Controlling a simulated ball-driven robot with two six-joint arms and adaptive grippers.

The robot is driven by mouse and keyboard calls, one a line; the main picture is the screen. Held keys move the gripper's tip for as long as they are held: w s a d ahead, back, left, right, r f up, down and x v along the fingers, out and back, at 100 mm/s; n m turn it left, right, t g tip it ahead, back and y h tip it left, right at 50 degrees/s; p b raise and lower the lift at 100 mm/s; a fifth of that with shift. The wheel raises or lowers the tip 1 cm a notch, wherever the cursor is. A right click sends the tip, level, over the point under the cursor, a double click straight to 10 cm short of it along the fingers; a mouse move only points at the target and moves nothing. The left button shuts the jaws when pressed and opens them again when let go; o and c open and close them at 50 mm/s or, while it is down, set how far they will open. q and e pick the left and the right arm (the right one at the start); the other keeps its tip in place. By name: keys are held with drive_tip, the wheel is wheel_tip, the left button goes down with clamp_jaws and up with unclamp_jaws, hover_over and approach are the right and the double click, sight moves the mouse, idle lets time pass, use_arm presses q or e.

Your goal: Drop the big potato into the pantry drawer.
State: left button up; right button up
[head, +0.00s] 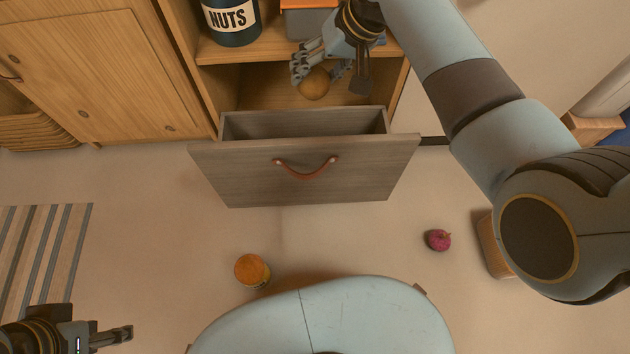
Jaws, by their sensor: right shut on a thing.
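The big potato (314,84) is round and yellow-brown. My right gripper (325,75), reaching in from the upper right, is shut on it; its fingers lie at both sides of the potato. The pantry drawer (240,175) is pulled out, with a grey wood front and a curved leather pull (305,172). The potato appears just beyond the drawer's opening in the picture; its height above the drawer is hard to tell. The drawer's floor is mostly hidden behind its front. My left gripper (122,336) is low at the left edge, partly cut off, away from the drawer.
A dark NUTS canister (231,22) and a grey box with an orange top (306,20) stand on the shelf above. An orange-topped can (252,270) and a purple-red onion-like item (438,240) are on the floor. A striped mat (45,250) lies left.

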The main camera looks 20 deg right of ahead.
wheel_tip(320, 180, down, 3)
drive_tip(key=shift+r+b, duration=0.15)
drive_tip(key=shift+b, duration=0.85)
use_arm(q)
drive_tip(key=shift+t, duration=0.6)
drive_tip(key=shift+w+d+r+b, duration=0.1)
drive_tip(key=shift+w+d+r, duration=0.3)
drive_tip(key=shift+r, duration=0.3)
drive_tip(key=shift+w+d+r+b, duration=0.1)
drive_tip(key=shift+w+d+r, duration=0.05)
drive_tip(key=shift+w+r, duration=0.4)
drive_tip(key=shift+w+d+r+b, duration=0.1)
drive_tip(key=shift+w+d+r, duration=0.25)
drive_tip(key=shift+r, duration=0.45)
use_arm(e)
drive_tip(key=o, duration=1.4)
drive_tip(key=shift+c, duration=0.2)
drive_tip(key=v, duration=1.1)
drive_tip(key=shift+d+r, duration=0.25)
drive_tip(key=shift+r, duration=0.05)
drive_tip(key=shift+s, duration=0.15)
